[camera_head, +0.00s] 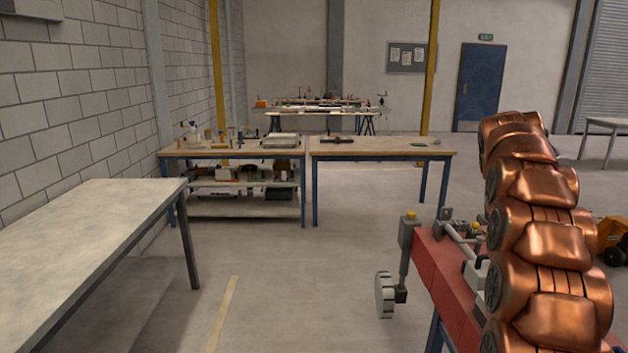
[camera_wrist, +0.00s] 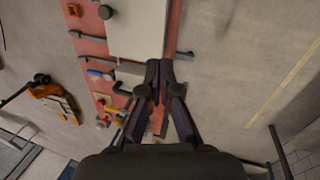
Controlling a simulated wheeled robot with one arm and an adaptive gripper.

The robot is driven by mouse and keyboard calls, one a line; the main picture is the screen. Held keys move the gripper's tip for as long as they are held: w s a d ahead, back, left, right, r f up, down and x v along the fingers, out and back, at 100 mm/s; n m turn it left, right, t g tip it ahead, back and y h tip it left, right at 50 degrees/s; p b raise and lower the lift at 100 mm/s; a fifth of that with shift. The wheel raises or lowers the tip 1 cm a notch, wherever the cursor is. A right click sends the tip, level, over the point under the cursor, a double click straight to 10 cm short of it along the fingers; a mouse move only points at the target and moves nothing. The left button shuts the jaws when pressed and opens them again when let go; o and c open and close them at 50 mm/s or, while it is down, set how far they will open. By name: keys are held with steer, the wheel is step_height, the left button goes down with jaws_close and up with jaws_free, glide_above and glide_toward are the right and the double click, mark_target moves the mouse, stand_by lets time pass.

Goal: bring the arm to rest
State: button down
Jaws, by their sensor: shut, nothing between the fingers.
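My gripper (camera_wrist: 160,68) shows in the wrist view, with its two dark fingers together at the tips and nothing between them. It is in the air, and in the picture its tips overlap the lower edge of a pale flat panel (camera_wrist: 135,28) on a red bench (camera_wrist: 90,47). I cannot tell the height above the bench. My copper arm fills the right side of the head view, in front of the same red bench (camera_head: 452,285). The gripper itself is not visible in the head view.
A pale table (camera_head: 85,225) stands at the left, and two workbenches (camera_head: 380,147) stand farther back. An orange pallet truck (camera_wrist: 52,97) is beside the bench. The middle floor is clear.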

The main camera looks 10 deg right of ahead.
steer(key=s+a+f+y, duration=0.1)
steer(key=s+a, duration=0.5)
steer(key=a, duration=0.4)
steer(key=s+a+f+y, duration=0.1)
steer(key=s+a, duration=0.6)
steer(key=a, duration=0.3)
steer(key=s+a+f, duration=0.3)
steer(key=s+a, duration=0.1)
steer(key=s, duration=0.3)
steer(key=s+a+f+g, duration=0.1)
steer(key=s+a+f, duration=0.2)
steer(key=s, duration=0.5)
steer(key=s+a+f+y, duration=0.1)
steer(key=s+a+f, duration=0.3)
steer(key=s, duration=0.4)
steer(key=shift+a, duration=0.5)
steer(key=shift+f, duration=0.1)
